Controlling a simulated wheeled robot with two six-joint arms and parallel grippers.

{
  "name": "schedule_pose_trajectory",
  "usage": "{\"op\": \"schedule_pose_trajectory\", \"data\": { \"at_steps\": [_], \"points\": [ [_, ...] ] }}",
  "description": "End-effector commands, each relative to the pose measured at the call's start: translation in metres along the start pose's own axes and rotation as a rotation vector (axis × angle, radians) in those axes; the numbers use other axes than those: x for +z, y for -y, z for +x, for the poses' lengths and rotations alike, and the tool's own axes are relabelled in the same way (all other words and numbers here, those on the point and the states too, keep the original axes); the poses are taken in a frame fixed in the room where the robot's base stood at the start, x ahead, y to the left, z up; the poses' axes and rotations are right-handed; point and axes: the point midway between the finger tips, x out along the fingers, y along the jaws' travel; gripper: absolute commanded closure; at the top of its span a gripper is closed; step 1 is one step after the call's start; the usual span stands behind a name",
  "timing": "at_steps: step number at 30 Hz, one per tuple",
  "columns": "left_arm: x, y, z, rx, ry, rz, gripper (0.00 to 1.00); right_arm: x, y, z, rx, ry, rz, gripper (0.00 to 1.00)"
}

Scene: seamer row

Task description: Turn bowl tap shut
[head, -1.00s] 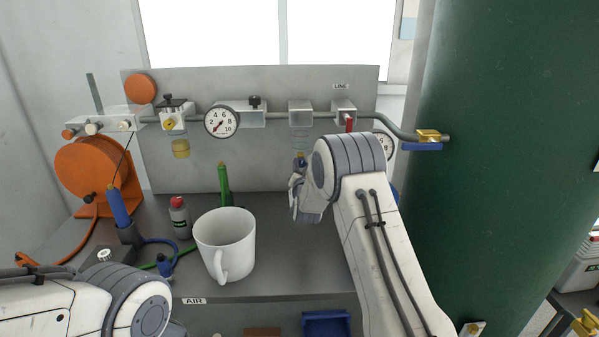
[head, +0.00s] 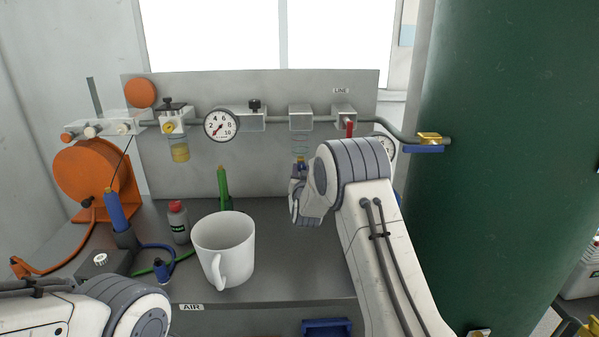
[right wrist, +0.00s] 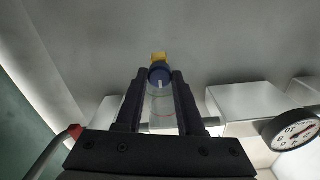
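The bowl tap is a small blue knob with a yellow end (right wrist: 160,74). In the head view the bowl tap (head: 301,162) shows under the clear bowl (head: 300,141), just above my right gripper. In the right wrist view my right gripper (right wrist: 160,80) has its two black fingers apart, one on each side of the knob, with the tips level with it. I cannot tell whether the fingers touch it. The clear bowl also shows between the fingers (right wrist: 161,110). My right wrist hides much of the gripper in the head view. My left gripper is out of view.
A pressure gauge (head: 221,125), a yellow-filled bowl (head: 180,151) and a red lever (head: 349,129) are on the panel. A white mug (head: 224,248), a red-capped bottle (head: 178,222) and a green tool (head: 224,188) stand on the bench. A green column (head: 500,150) rises on the right.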

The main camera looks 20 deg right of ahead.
Motion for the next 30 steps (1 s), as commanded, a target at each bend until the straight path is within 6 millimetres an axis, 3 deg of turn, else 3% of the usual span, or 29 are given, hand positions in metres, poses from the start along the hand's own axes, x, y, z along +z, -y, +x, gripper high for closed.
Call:
{"op": "schedule_pose_trajectory", "data": {
  "at_steps": [1,2,14,30],
  "points": [
    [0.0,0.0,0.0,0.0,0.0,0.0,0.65,-0.003,0.002,0.001,-0.005,-0.006,-0.001,0.44],
    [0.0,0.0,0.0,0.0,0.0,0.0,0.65,-0.003,0.002,0.001,-0.005,-0.006,-0.001,0.33],
    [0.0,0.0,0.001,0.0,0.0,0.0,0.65,-0.001,0.0,-0.004,0.0,-0.002,0.001,0.33],
    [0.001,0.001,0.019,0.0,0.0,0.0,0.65,0.0,0.001,-0.088,-0.002,-0.003,0.0,0.33]
  ]
}}
